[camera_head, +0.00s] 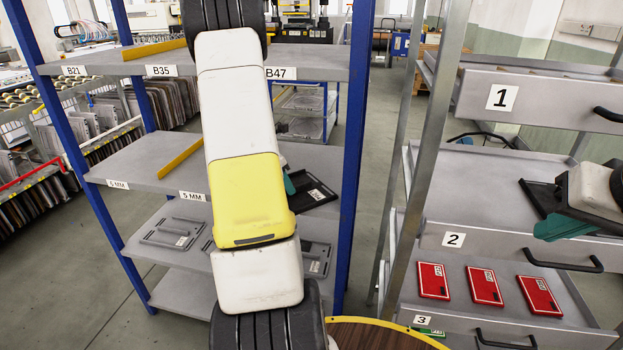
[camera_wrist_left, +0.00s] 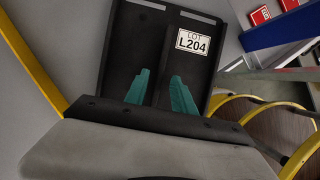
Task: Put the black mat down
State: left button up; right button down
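The black mat (camera_head: 318,192) with a white label is at the second shelf level of the blue rack, right of my left forearm. In the left wrist view the mat (camera_wrist_left: 190,68) fills the upper middle, its label reading LOT L204. My left gripper (camera_wrist_left: 160,85) has its teal fingers on either side of a dark raised strip of the mat and appears shut on it. Whether the mat touches the shelf cannot be told. My right gripper (camera_head: 552,222) is over drawer 2, partly hidden, beside a dark flat piece (camera_head: 540,197).
My left forearm hides part of the blue rack (camera_head: 354,140). Grey mats (camera_head: 172,232) lie on its lower shelf. A yellow divider (camera_head: 180,158) stands on the mat's shelf. Several red boxes (camera_head: 485,286) lie in drawer 3 of the metal drawer unit (camera_head: 434,120).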

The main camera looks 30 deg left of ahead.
pick_arm(q)
jog(key=v, duration=1.1)
